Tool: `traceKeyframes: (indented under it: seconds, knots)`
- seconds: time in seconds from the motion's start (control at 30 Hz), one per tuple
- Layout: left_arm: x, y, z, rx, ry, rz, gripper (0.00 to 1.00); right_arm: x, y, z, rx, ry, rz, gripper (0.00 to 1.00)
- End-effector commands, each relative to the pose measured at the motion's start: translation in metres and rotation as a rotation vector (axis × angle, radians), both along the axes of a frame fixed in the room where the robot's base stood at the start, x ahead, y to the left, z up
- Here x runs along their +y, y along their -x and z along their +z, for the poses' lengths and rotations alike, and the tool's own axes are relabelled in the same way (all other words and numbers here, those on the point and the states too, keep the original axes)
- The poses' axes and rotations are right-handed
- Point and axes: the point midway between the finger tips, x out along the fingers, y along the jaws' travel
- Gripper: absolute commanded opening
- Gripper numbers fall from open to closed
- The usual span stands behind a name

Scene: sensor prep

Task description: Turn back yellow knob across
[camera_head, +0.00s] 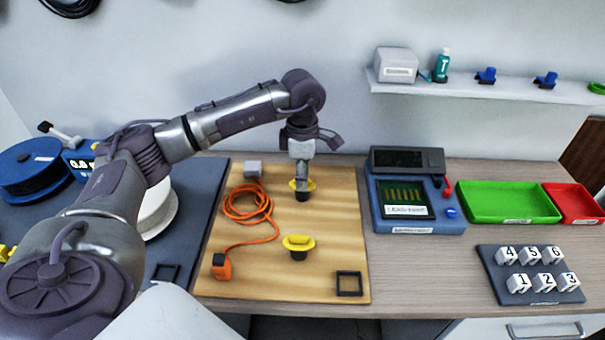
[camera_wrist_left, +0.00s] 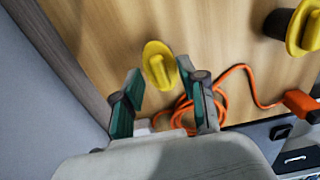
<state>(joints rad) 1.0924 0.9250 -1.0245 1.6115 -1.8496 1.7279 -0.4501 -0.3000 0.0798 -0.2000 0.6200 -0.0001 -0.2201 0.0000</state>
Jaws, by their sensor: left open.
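The back yellow knob (camera_head: 296,185) stands on the wooden board, partly hidden behind my left gripper (camera_head: 302,172). In the left wrist view the back knob (camera_wrist_left: 158,68) lies between and just beyond the two green-padded fingertips, its raised grip pointing along the fingers. My left gripper is open, pointing down over this knob, with a finger on each side and no clear contact visible. The front yellow knob (camera_head: 298,243) stands nearer on the same board, its grip lying left to right; it also shows in the left wrist view (camera_wrist_left: 302,24). My right gripper is out of view.
An orange cable (camera_head: 247,208) lies coiled left of the knobs, ending in an orange plug (camera_head: 222,267). A black square frame (camera_head: 349,283) sits at the board's front right. A blue device (camera_head: 448,190) and a green tray (camera_head: 508,202) stand to the right.

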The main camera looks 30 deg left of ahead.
Motion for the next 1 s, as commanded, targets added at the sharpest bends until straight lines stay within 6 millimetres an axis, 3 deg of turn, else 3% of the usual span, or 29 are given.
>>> traceKeyframes:
  seconds: [0.23,0.7,1.0]
  knots:
    - [0.000,-0.001,0.017,-0.003,0.001,0.000,0.42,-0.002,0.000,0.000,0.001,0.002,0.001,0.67]
    - [0.000,-0.001,0.107,-0.003,0.001,0.000,0.42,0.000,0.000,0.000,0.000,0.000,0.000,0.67]
    - [0.000,0.000,0.120,0.000,0.000,-0.001,0.42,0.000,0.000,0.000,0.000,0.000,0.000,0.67]
